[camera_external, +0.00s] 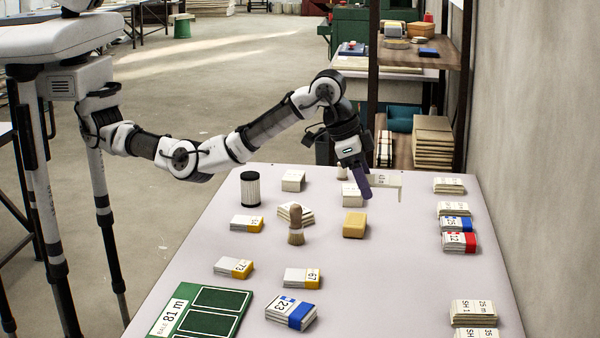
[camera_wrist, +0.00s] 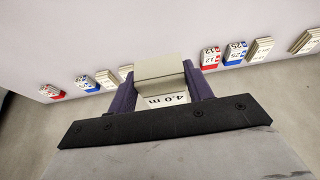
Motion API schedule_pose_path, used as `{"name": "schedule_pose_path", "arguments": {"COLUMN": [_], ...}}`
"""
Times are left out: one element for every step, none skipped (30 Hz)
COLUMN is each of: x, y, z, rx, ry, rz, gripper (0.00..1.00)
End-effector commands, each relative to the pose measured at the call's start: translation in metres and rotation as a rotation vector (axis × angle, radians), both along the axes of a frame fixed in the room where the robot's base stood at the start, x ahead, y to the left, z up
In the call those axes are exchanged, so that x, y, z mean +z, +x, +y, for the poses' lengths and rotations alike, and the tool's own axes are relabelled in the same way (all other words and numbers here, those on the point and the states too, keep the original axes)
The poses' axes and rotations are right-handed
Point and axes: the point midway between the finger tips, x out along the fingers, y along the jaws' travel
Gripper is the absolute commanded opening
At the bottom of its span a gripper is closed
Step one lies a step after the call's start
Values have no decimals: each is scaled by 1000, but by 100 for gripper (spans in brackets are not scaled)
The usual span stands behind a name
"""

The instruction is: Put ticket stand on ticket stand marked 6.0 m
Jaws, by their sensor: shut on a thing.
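My gripper (camera_external: 364,186) is above the far part of the table, its purple fingers pointing down. It is shut on a pale ticket stand (camera_external: 388,180), which sticks out to the right of the fingers. In the wrist view, my gripper (camera_wrist: 160,90) has the stand (camera_wrist: 160,68) between its fingers, and its label reads 4.0 m. A pale stand (camera_external: 352,196) lies just below and left of my gripper, and another pale stand (camera_external: 293,181) lies further left. I cannot read a 6.0 m label on any stand.
Several stacks, including a red-marked one (camera_external: 460,242), line the right edge. The table's right-centre is clear.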

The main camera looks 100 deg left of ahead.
Motion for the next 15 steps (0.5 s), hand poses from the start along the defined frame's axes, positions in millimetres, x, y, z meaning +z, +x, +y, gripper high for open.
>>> {"name": "schedule_pose_path", "arguments": {"x": [1,2,4,6,8,11,14,17,21,23,26,29,31,33,35], "y": [1,1,2,3,4,5,6,7,7,6,6,4,2,-1,-4], "z": [4,8,16,23,33,48,60,75,95,111,127,150,166,182,204], "rx": [2,3,3,4,4,4,4,4,4,3,2,2,0,0,0], "ry": [-1,-1,-1,-1,0,0,-1,1,2,3,4,5,6,5,7], "rz": [-1,-1,-2,-2,-3,-4,-5,-6,-7,-7,-8,-9,-8,-8,-8], "gripper": [29,29,29,29,29,29,29,29,29,29,29,29,29,29,29]}}
